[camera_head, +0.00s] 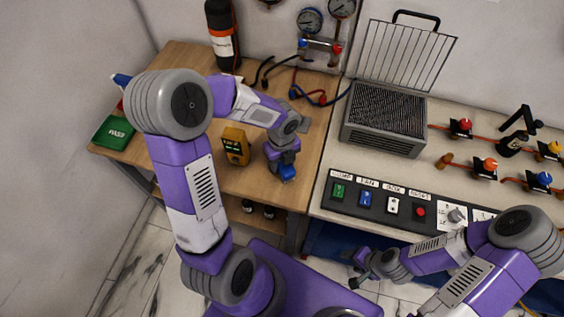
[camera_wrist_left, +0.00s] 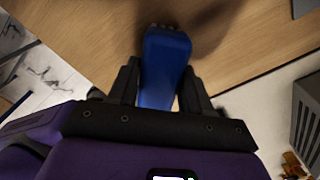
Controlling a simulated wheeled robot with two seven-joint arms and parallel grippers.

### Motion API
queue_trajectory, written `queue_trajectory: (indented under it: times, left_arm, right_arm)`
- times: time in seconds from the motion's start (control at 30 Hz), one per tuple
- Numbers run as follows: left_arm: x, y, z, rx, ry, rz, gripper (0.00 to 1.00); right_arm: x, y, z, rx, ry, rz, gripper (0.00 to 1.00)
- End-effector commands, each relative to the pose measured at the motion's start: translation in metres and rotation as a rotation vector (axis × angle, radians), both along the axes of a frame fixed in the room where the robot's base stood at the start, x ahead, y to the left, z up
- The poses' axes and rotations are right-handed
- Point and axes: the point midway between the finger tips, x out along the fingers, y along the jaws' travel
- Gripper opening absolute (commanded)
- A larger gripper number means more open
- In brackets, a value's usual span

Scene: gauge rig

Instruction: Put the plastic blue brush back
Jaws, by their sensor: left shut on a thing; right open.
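My left gripper (camera_head: 287,174) is over the front right part of the wooden table (camera_head: 222,187). It is shut on the blue brush (camera_wrist_left: 165,70), whose blue body sticks out between the two fingers in the left wrist view. In the head view only a small blue part of the brush (camera_head: 288,173) shows below the gripper. I cannot tell whether the brush touches the tabletop. My right gripper (camera_head: 359,274) is open and empty, low in front of the bench with the switch panel.
A yellow meter (camera_head: 235,146) stands just left of my left gripper. A green booklet (camera_head: 114,133) lies at the table's left edge. A black bottle (camera_head: 222,35), gauges (camera_head: 310,20) and hoses are at the back. A grey heater box (camera_head: 386,120) and switch panel (camera_head: 380,203) are on the right bench.

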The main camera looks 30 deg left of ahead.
Motion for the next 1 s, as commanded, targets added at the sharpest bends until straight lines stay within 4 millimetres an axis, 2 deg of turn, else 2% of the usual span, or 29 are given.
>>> queue_trajectory:
  times: [0.37, 0.4, 0.53, 0.83, 1.0]
  left_arm:
    - [0.000, 0.000, -0.005, 0.000, -0.001, -0.001, 0.20]
    - [0.000, 0.000, -0.005, 0.000, -0.001, -0.001, 0.54]
    - [0.000, 0.000, -0.004, 0.000, -0.001, -0.001, 0.73]
    - [0.000, 0.000, -0.003, 0.000, -0.001, -0.001, 0.74]
    - [0.001, 0.000, 0.015, 0.001, -0.004, -0.001, 0.74]
  right_arm:
    - [0.000, 0.000, -0.003, 0.000, 0.000, 0.000, 0.55]
    - [0.000, 0.000, -0.002, 0.000, 0.000, 0.000, 0.55]
    - [0.000, 0.000, -0.002, 0.000, 0.000, 0.000, 0.55]
    - [0.000, 0.000, -0.001, 0.000, 0.000, 0.000, 0.55]
    - [0.000, 0.000, 0.006, 0.000, 0.000, 0.000, 0.55]
